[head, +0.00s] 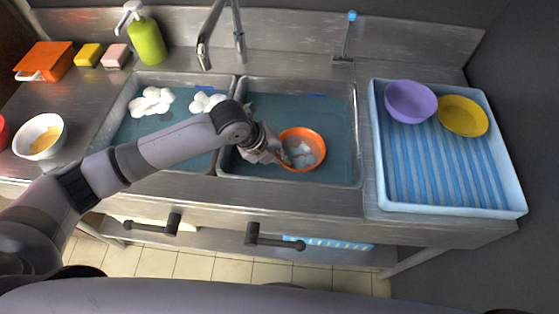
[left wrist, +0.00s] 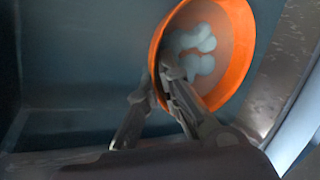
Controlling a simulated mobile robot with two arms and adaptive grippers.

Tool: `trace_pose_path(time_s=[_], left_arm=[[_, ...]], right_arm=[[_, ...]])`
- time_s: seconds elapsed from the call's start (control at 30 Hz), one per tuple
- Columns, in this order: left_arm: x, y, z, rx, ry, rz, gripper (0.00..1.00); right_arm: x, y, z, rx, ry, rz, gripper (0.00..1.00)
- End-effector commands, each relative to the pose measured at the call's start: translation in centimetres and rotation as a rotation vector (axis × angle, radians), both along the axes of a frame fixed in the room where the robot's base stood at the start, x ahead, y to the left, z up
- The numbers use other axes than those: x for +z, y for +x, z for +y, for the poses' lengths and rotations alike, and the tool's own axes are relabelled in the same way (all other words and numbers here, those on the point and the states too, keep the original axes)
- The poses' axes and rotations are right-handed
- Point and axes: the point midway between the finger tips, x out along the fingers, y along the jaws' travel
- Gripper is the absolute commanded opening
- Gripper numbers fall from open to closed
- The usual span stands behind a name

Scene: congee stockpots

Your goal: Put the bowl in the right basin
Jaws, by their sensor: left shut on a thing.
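The orange bowl (head: 316,137) is in the right basin (head: 349,120) of the sink, near its front, with white foam inside. It also shows in the left wrist view (left wrist: 243,50), tilted toward the camera. My left gripper (head: 272,153) reaches into the right basin from the left and is shut on the bowl's rim at its left side. In the left wrist view my left gripper's fingers (left wrist: 170,85) clasp the rim, one finger inside the bowl. Whether the bowl touches the basin floor cannot be told. My right gripper is not in view.
The left basin (head: 180,83) holds water and white foam. A faucet (head: 204,52) stands behind the basins. A blue drying tray (head: 505,190) at right holds a purple bowl (head: 410,101) and a yellow bowl (head: 462,115). A white bowl (head: 24,141) stands on the left counter.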

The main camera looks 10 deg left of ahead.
Motion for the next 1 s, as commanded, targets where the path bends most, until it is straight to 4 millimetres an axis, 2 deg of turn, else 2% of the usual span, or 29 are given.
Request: trace_pose_path(time_s=[0.1, 0.2, 0.53, 0.57, 0.83, 1.0], left_arm=[[-2.0, 0.0, 0.0, 0.003, 0.000, 0.003, 0.00], [-2.9, 0.0, 0.0, 0.001, 0.000, 0.000, 0.00], [-3.2, 0.0, 0.0, 0.000, 0.000, -0.001, 0.00], [-3.2, 0.0, 0.0, 0.000, 0.000, -0.001, 0.07], [-3.1, 0.0, 0.0, 0.001, 0.001, 0.001, 0.25], [-3.1, 0.0, 0.0, 0.001, 0.000, 0.000, 0.25]], right_arm=[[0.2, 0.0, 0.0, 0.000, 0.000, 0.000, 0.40], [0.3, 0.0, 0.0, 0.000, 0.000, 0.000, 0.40], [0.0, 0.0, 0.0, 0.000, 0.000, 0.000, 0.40], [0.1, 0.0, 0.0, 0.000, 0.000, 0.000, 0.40], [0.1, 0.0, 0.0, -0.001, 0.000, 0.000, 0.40], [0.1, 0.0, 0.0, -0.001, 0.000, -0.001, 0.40]])
